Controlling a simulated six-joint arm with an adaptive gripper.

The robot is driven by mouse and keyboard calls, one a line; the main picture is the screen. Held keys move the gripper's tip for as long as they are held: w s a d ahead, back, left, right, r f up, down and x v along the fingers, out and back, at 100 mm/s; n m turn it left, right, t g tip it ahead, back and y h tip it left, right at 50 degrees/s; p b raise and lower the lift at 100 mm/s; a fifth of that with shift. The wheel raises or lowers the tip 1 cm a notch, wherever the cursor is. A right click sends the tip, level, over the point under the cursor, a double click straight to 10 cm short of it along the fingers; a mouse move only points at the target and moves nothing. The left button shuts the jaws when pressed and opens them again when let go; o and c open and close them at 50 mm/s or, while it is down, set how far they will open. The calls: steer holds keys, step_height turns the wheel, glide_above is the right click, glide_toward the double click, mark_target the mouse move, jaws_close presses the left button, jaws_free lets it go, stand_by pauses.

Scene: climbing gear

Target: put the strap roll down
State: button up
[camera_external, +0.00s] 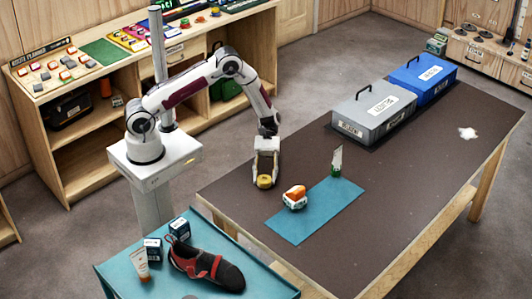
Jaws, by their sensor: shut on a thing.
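The strap roll (264,182) is a small yellow roll at the left part of the dark table (420,160). My gripper (265,173) points straight down and is shut on the strap roll. The roll is at or very near the table top; I cannot tell whether it touches.
A teal mat (318,213) lies to the right, with an orange and white item (294,197) and a small upright item with a green base (336,163) on or at it. A grey box (373,112) and a blue box (421,78) stand farther back. A teal side table (120,272) holds a shoe (206,266).

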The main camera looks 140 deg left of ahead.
steer(key=o, duration=1.1)
steer(key=shift+f, duration=0.1)
steer(key=v, duration=1.2)
steer(key=shift+w, duration=0.1)
steer(key=shift+r, duration=0.2)
